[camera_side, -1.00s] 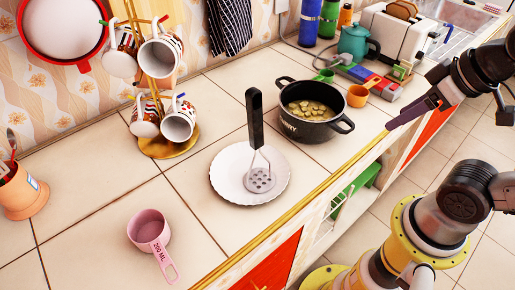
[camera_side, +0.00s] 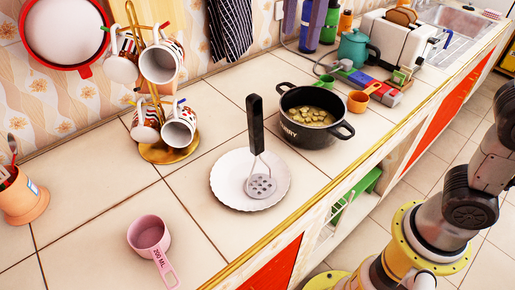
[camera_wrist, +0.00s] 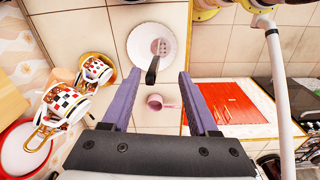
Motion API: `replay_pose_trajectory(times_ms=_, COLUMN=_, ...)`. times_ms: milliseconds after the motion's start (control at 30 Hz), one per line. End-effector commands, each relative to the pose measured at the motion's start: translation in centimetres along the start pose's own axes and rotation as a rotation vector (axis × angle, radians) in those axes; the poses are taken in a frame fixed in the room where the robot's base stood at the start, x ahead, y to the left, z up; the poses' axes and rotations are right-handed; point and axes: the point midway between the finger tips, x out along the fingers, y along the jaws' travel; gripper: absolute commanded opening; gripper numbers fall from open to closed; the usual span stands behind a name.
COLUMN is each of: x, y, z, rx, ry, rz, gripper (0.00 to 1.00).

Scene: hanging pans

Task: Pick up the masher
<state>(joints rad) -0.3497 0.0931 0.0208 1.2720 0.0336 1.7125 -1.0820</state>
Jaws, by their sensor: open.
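The masher (camera_side: 257,125) has a black handle and a grey perforated head. It stands with its head on a white plate (camera_side: 222,190) and its handle pointing up. In the wrist view the black masher handle (camera_wrist: 152,70) appears between my fingertips, with the head farther off on the plate (camera_wrist: 136,42). My gripper (camera_wrist: 158,75) has two purple fingers spread wide, with nothing held. It looks down from above, apart from the masher. In the side view, a purple strip at the top edge may be a finger; most of the gripper is out of frame.
A black pot (camera_side: 310,132) stands right of the plate. A mug rack (camera_side: 170,153) with hanging mugs stands behind left. A pink measuring cup (camera_side: 149,235) lies front left. The counter's front edge runs close to the plate. A toaster and teapot stand farther right.

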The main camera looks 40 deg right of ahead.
Motion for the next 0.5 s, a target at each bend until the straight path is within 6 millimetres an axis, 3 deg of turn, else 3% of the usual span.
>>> replay_pose_trajectory(times_ms=33, x=0.9, y=1.0, z=-1.9, rx=-0.038, ry=-0.01, rz=-0.023, gripper=0.6)
replay_pose_trajectory(times_ms=200, x=3.8, y=2.7, z=-5.9, rx=-0.103, ry=-0.033, rz=-0.069, gripper=0.6)
replay_pose_trajectory(times_ms=367, x=5.8, y=2.4, z=-7.3, rx=-0.133, ry=-0.055, rz=-0.105, gripper=0.6)
replay_pose_trajectory(times_ms=500, x=7.5, y=2.1, z=-7.2, rx=-0.135, ry=-0.055, rz=-0.106, gripper=0.6)
